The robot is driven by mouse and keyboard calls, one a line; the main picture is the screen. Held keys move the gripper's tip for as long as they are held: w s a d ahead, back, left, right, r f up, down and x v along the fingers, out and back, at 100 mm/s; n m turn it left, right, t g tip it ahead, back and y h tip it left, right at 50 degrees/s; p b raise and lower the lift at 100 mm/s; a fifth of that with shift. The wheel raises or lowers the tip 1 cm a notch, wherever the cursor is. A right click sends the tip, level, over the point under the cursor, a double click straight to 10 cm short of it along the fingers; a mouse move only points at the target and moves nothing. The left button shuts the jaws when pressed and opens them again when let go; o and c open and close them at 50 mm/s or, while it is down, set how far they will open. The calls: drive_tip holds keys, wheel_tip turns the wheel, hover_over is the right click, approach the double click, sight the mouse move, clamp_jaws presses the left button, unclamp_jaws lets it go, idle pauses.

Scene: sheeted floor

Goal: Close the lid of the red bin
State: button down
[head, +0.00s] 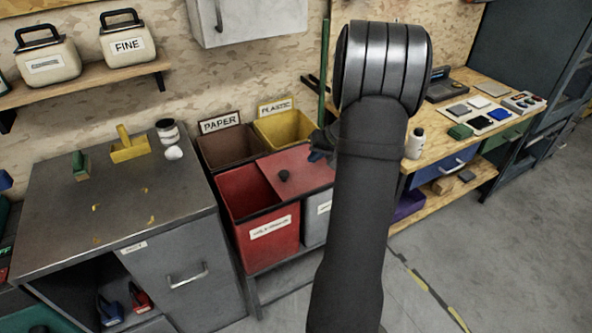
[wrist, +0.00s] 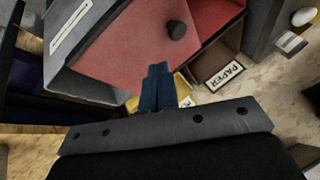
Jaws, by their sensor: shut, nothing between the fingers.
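The red bin (head: 272,235) stands open at the front of the bin group, with a white label on its front. Its interior also shows at the top of the wrist view (wrist: 213,12). The flat red lid (head: 308,170) lies to the right of the opening, over a grey bin. The lid (wrist: 135,50) has a black knob (head: 284,175) near its opening-side edge; the knob (wrist: 177,31) is clear of my fingers. My gripper (head: 318,155) has blue fingers, shut and empty, near the lid's back edge. In the wrist view the fingertips (wrist: 158,70) overlap that edge; contact cannot be told.
The brown PAPER bin (head: 225,150) and yellow PLASTIC bin (head: 285,130) stand behind. The grey bin (head: 314,221) is under the lid. A metal cabinet (head: 120,205) stands left, a wooden workbench (head: 470,135) right. Open floor (head: 490,235) lies front right.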

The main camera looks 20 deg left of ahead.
drive_tip(key=d, duration=0.3)
approach(296, 181)
drive_tip(key=w+f, duration=0.1)
drive_tip(key=w+a+f, duration=0.1)
drive_tip(key=shift+w+a+f, duration=0.25)
drive_tip(key=shift+w+a, duration=0.05)
drive_tip(key=a, duration=0.1)
drive_tip(key=s+a, duration=0.1)
drive_tip(key=a, duration=0.1)
drive_tip(key=shift+f, duration=0.15)
drive_tip(key=shift+s+a, duration=0.1)
drive_tip(key=shift+a, duration=0.25)
drive_tip(key=shift+t, duration=0.3)
drive_tip(key=s+a, duration=1.2)
drive_tip(key=shift+s, duration=0.2)
drive_tip(key=shift+a, duration=0.2)
